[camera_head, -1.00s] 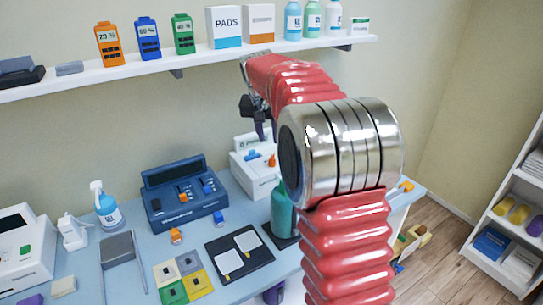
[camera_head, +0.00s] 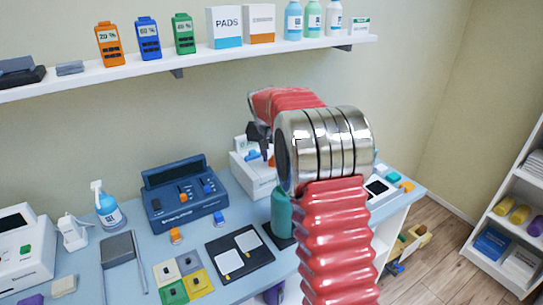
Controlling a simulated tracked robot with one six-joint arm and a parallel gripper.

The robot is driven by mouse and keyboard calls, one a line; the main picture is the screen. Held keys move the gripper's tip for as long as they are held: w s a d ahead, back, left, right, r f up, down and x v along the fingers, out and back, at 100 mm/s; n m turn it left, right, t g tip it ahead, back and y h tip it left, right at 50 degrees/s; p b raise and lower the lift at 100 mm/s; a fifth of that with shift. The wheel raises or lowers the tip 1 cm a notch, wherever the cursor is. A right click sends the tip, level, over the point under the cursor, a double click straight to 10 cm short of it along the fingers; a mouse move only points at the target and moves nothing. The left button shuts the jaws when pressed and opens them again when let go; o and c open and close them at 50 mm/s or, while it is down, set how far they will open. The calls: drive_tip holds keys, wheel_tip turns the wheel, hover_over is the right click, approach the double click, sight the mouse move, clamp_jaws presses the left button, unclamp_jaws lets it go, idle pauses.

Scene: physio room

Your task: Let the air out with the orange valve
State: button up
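A white machine (camera_head: 240,172) stands at the back of the blue table, partly hidden behind my arm. A small orange part (camera_head: 271,161) and a blue part (camera_head: 252,154) show on its front; the orange one looks like the valve, but it is too small to be sure. My gripper (camera_head: 264,147) is dark and hangs from the far end of my red arm, in front of the machine's upper part and close to the orange part in the picture. I cannot tell whether they touch. Its fingers are too small and overlapped to judge their opening.
A blue console (camera_head: 184,207) with orange and blue knobs stands left of the machine. A small orange-topped item (camera_head: 175,236) and a black tray (camera_head: 230,262) lie nearer. A green bottle (camera_head: 281,212) stands beside my arm. A loaded shelf (camera_head: 200,62) runs above.

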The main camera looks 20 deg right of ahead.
drive_tip(key=shift+c, duration=0.4)
clamp_jaws()
drive_tip(key=shift+n+t, duration=0.3)
drive_tip(key=shift+n, duration=0.2)
drive_tip(key=n+y, duration=0.1)
drive_tip(key=n, duration=0.2)
drive_tip(key=shift+d+r+y, duration=0.1)
drive_tip(key=shift+d+y, duration=0.05)
drive_tip(key=shift+y, duration=0.15)
drive_tip(key=shift+d+n+t+y, duration=0.15)
drive_tip(key=shift+n+y, duration=0.25)
drive_tip(key=shift+n, duration=0.7)
drive_tip(key=shift+d+n+t+y, duration=0.15)
drive_tip(key=shift+n+y, duration=0.25)
drive_tip(key=shift+n, duration=0.7)
drive_tip(key=shift+a, duration=0.1)
drive_tip(key=shift+o, duration=0.4)
unclamp_jaws()
drive_tip(key=shift+s, duration=0.1)
